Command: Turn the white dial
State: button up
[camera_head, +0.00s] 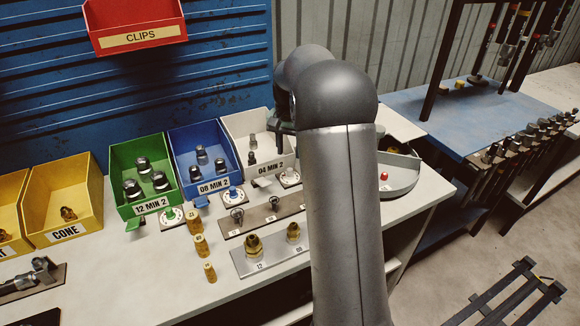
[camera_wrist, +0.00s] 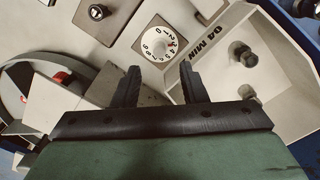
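The white dial (camera_head: 289,177) is a white knob on a square plate, on the bench in front of the white "04 MIN 2" bin (camera_head: 262,140). In the wrist view the dial (camera_wrist: 158,45) shows a ring of digits with a small red mark at its right side. My gripper (camera_wrist: 159,72) is open and empty there. Its two dark fingers point toward the dial, which lies just beyond the fingertips, between their lines. No contact with the dial is visible. In the head view my arm hides most of the gripper.
A blue dial (camera_head: 232,193) and a green dial (camera_head: 172,216) sit to the left, before the blue bin (camera_head: 204,160) and green bin (camera_head: 143,176). A plate with fittings (camera_head: 262,216) lies in front. A curved grey tray with a red button (camera_head: 384,175) stands right.

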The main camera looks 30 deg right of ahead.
aim_at(290, 170)
notch_tip(290, 170, down, 7)
jog(key=shift+f, duration=0.1)
dwell(0.3)
grip_shut()
